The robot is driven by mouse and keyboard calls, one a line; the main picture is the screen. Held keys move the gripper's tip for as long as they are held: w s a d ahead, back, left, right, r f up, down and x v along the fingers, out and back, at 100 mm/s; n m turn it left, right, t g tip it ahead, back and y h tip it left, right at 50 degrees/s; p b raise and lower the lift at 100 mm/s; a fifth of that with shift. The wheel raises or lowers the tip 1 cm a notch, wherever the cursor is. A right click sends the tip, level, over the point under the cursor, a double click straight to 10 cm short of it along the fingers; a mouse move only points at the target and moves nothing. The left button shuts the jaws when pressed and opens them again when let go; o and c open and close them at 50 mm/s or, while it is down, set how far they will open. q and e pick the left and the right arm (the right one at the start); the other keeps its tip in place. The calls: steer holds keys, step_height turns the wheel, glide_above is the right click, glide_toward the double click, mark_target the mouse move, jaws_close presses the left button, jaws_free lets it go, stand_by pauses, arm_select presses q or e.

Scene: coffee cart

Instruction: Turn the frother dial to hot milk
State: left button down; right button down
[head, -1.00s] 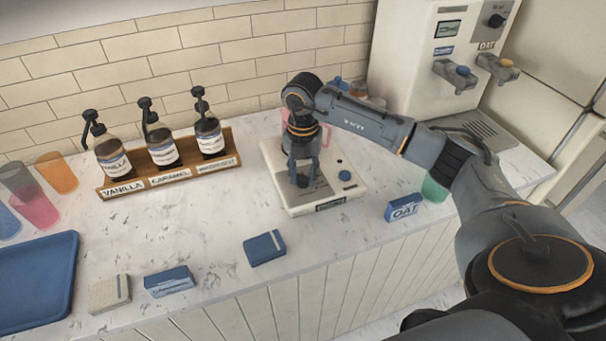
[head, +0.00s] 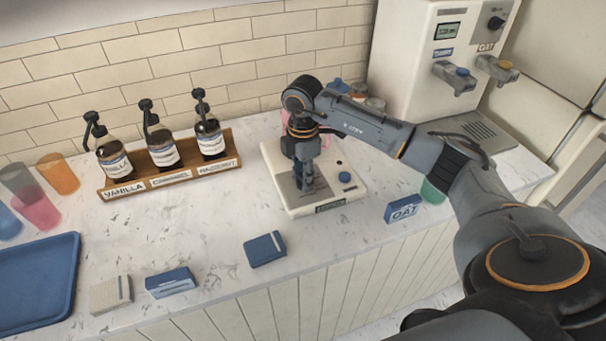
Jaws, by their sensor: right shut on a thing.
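The frother (head: 332,200) is a low white base with a grey panel, standing on the counter in the middle of the head view. A blue knob (head: 345,177) sits on its right side, with a small dark display (head: 331,207) on its front edge. My right gripper (head: 306,186) points down over the grey panel, to the left of the blue knob. It is shut on the dark dial there, which its fingers mostly hide. I cannot read the dial's setting. My left gripper is out of view.
A wooden rack (head: 172,176) with syrup bottles stands at left. A white dispenser (head: 420,60) stands behind. A blue box (head: 265,249) lies in front; a blue tray (head: 38,280) is far left.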

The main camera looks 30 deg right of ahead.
steer(key=shift+m, duration=0.6)
steer(key=c, duration=1)
jaws_free()
steer(key=shift+o, duration=0.2)
steer(key=shift+r, duration=0.3)
step_height(320, 180, up, 11)
steer(key=shift+r, duration=0.2)
